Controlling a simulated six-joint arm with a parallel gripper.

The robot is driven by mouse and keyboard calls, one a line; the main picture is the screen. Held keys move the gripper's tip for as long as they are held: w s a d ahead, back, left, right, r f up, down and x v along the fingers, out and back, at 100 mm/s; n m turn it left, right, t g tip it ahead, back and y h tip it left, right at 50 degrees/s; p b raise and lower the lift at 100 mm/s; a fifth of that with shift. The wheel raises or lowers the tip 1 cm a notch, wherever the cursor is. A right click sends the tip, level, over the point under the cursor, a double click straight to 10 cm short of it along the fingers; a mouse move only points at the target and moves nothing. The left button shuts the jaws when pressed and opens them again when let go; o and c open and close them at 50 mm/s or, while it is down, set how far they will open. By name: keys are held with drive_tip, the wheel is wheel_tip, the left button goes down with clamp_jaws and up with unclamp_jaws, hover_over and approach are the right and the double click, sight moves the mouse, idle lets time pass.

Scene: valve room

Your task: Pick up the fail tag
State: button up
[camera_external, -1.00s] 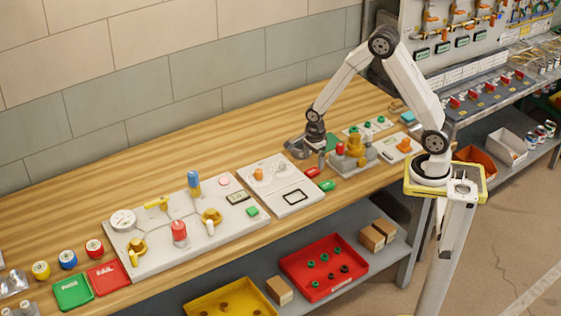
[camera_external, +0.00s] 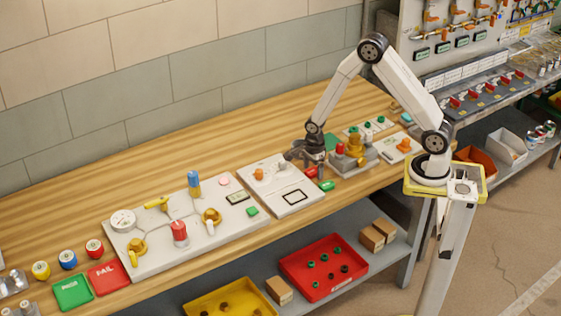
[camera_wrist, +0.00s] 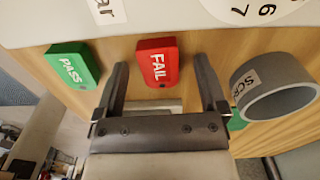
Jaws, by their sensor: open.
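The fail tag (camera_wrist: 158,63) is a red block with white FAIL lettering, lying on the wooden bench. In the wrist view it lies between the two fingers of my gripper (camera_wrist: 161,66), with a gap on each side. My gripper is open and empty. In the external view the gripper (camera_external: 311,164) is low over the bench, just above the red tag (camera_external: 312,172), which it partly hides. The green pass tag (camera_wrist: 74,65) lies left of the left finger in the wrist view; it also shows in the external view (camera_external: 327,186).
A grey round cup (camera_wrist: 272,88) with a partly visible label stands right of the right finger. A white board (camera_external: 282,207) with a black square outline lies to the left, and a grey fixture with a yellow valve (camera_external: 354,145) to the right.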

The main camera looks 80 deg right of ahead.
clamp_jaws()
drive_tip(key=shift+r, duration=0.2)
drive_tip(key=shift+r, duration=0.4)
drive_tip(key=s+a+r, duration=0.2)
drive_tip(key=s+r, duration=0.9)
drive_tip(key=s, duration=0.2)
drive_tip(key=shift+s+a+r, duration=0.3)
drive_tip(key=shift+s+r, duration=0.1)
drive_tip(key=shift+w, duration=0.15)
idle(0.5)
